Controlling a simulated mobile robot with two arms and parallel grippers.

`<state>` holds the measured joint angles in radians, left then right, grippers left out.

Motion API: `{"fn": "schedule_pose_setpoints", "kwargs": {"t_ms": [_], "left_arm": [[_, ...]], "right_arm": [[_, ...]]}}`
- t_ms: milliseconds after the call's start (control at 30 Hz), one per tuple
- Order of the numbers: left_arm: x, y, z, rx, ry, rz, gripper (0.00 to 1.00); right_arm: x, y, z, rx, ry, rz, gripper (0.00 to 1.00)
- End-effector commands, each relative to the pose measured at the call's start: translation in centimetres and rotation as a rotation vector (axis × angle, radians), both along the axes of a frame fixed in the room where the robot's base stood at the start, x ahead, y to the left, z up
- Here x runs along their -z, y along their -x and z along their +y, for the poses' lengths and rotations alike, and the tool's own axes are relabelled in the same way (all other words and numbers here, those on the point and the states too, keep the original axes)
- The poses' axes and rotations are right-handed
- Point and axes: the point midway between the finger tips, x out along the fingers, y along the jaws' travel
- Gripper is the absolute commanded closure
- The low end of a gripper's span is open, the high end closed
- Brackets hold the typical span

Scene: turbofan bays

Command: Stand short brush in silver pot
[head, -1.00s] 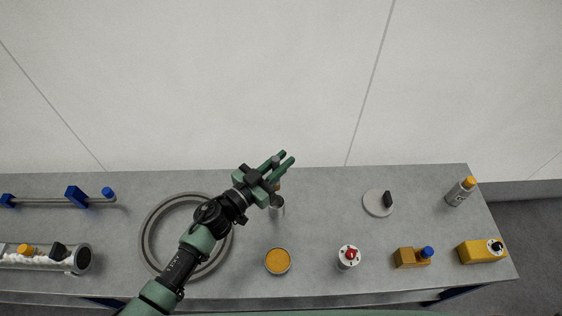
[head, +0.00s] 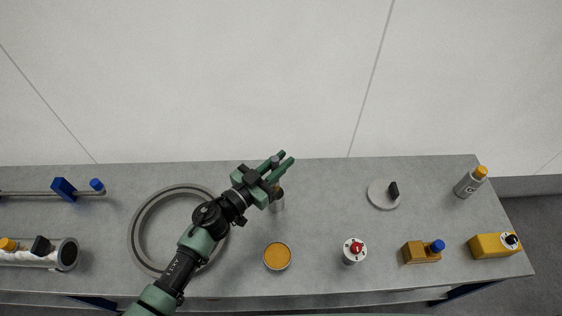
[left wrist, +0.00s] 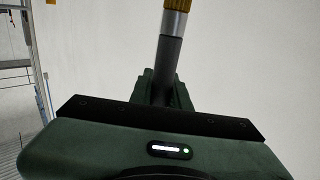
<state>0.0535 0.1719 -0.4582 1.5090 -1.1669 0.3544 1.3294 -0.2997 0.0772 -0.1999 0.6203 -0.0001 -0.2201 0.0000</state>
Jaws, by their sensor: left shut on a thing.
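My left gripper (head: 279,162) is shut on the short brush, over the back middle of the bench. In the left wrist view the brush (left wrist: 170,55) has a dark handle, a silver ferrule and yellow bristles. In the head view its grey end shows between the fingers, and a brownish-yellow patch shows just below the gripper. The small silver pot (head: 277,205) stands on the bench right below the gripper and is partly hidden by it. I cannot tell whether the brush is above the pot or touches it. My right gripper is out of view.
On the grey bench (head: 330,200) a large grey ring (head: 140,228) lies under my left arm. An orange-topped tin (head: 277,257) and a red-topped white container (head: 354,251) stand in front. A pale disc (head: 381,200) lies right. The bench between pot and disc is clear.

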Motion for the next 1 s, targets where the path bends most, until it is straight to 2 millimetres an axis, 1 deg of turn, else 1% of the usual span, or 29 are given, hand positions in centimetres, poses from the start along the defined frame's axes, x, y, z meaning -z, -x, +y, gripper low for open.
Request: {"fn": "schedule_pose_setpoints", "kwargs": {"t_ms": [33, 600, 800, 1000], "left_arm": [[0.7, 0.0, 0.0, 0.000, 0.001, 0.001, 1.00], [5.3, 0.0, 0.0, 0.000, -0.001, -0.001, 1.00], [6.1, 0.0, 0.0, 0.000, 0.001, -0.001, 1.00], [6.2, 0.0, 0.0, 0.000, 0.000, -0.001, 1.00]], "right_arm": [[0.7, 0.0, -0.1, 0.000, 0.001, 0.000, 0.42], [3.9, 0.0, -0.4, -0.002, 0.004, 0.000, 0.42], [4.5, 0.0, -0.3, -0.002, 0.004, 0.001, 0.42], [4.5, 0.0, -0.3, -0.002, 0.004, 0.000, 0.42]]}}
